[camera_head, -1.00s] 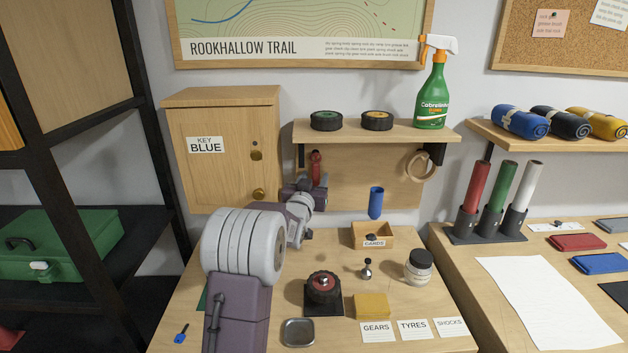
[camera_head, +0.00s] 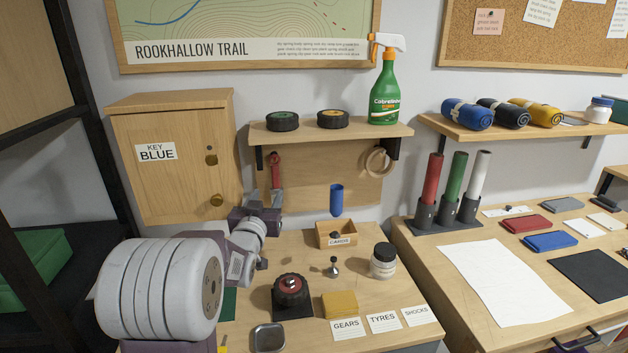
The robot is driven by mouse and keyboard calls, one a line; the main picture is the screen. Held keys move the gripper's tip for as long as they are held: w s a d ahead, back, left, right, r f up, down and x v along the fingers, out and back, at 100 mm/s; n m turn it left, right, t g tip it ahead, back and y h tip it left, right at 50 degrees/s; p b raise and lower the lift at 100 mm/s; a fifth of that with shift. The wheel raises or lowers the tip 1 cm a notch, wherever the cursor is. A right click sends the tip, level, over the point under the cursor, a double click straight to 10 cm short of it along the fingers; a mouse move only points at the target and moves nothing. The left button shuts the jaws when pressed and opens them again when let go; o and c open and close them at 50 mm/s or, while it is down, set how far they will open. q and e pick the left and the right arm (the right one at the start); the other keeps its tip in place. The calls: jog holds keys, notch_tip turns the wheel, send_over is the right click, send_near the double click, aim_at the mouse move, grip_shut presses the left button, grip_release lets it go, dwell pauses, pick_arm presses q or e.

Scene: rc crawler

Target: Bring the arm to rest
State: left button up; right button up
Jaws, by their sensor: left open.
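My left arm comes in from the lower left of the head view, with its large pale ribbed joint nearest the camera. Its gripper (camera_head: 266,205) points away from me, over the back of the workbench (camera_head: 240,310). It is open, in front of the wooden back board (camera_head: 325,188) and just below a red-handled tool (camera_head: 275,172). The fingertips are small and partly hidden by the wrist, and I cannot tell whether they touch the tool. My right gripper is not in view.
A wooden key cabinet (camera_head: 178,160) stands left of the gripper. A shelf (camera_head: 355,133) with two tyres and a spray bottle (camera_head: 385,90) is above.

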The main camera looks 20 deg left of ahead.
pick_arm(q)
jog(key=shift+r, duration=0.1)
jog(key=w+d+r+m+h+p, duration=0.15)
jog(key=d+r+h+p, duration=0.4)
jog(key=d, duration=0.55)
jog(key=s+d+f+m+g+p, duration=0.1)
jog(key=s+d+f+g+p, duration=0.1)
jog(key=d+f+g+p, duration=0.15)
jog(key=s+d+f+g, duration=0.1)
jog(key=s+f+g, duration=0.2)
jog(key=s+f, duration=0.2)
jog(key=s+d+f+g+p, duration=0.1)
jog(key=s+d+f+g, duration=0.1)
jog(key=s+f, duration=0.3)
jog(key=s+d+f+g+p, duration=0.1)
jog(key=s+f+g, duration=0.4)
jog(key=s, duration=0.5)
jog(key=shift+d+f+m, duration=0.2)
jog(key=shift+f+m, duration=0.05)
jog(key=shift+f, duration=0.25)
jog(key=s+g, duration=0.1)
jog(key=s, duration=0.1)
jog(key=s+f+g, duration=0.1)
jog(key=s, duration=0.2)
jog(key=shift+s+f+g, duration=0.15)
jog(key=shift+g, duration=0.1)
